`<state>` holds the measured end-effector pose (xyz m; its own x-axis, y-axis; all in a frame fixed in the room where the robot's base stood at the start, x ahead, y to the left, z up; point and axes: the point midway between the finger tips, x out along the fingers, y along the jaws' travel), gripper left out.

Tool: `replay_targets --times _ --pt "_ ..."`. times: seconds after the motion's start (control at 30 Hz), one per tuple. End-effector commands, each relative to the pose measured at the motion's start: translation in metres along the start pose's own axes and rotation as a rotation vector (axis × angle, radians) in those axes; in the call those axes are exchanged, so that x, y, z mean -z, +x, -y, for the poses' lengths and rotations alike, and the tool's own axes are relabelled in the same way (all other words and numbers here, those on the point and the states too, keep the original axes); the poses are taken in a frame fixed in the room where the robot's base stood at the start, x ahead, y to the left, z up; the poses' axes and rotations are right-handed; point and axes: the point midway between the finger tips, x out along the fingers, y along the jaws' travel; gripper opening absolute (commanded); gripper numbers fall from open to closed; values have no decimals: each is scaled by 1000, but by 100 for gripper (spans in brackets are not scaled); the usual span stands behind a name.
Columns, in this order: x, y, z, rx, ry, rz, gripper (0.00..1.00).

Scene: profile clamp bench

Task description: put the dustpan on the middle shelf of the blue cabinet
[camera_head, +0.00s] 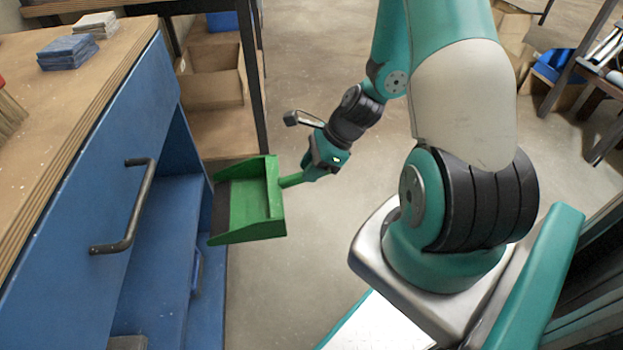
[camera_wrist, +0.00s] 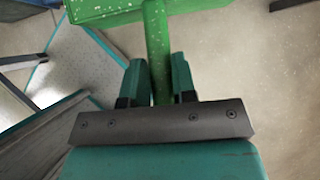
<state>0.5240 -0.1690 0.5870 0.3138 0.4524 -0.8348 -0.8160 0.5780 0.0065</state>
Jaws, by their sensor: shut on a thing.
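The green dustpan (camera_head: 262,200) is held in the air beside the blue cabinet (camera_head: 120,180), with its dark front lip toward the cabinet's open side. My gripper (camera_head: 318,165) is shut on the dustpan's handle. In the wrist view the green handle stands between the two fingers of my gripper (camera_wrist: 160,85), and the pan body (camera_wrist: 120,10) shows at the top edge. The cabinet has a dark bar handle on its upper front and an open space with a blue shelf (camera_head: 165,235) below. The dustpan's lip appears close to the opening; I cannot tell whether it is inside.
The cabinet's wooden top (camera_head: 85,90) carries stacked blue cloths (camera_head: 67,52) and grey cloths (camera_head: 96,24). A dark-legged rack with cardboard boxes (camera_head: 212,85) stands behind the dustpan. The floor (camera_head: 310,230) between cabinet and my base is clear.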

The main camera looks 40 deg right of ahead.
Motion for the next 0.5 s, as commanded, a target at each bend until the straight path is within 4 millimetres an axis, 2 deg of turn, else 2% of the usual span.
replay_targets --times 0.17,0.5 --pt "-6 5 0 9 11 6 0" --pt "-35 29 1 7 5 5 0"
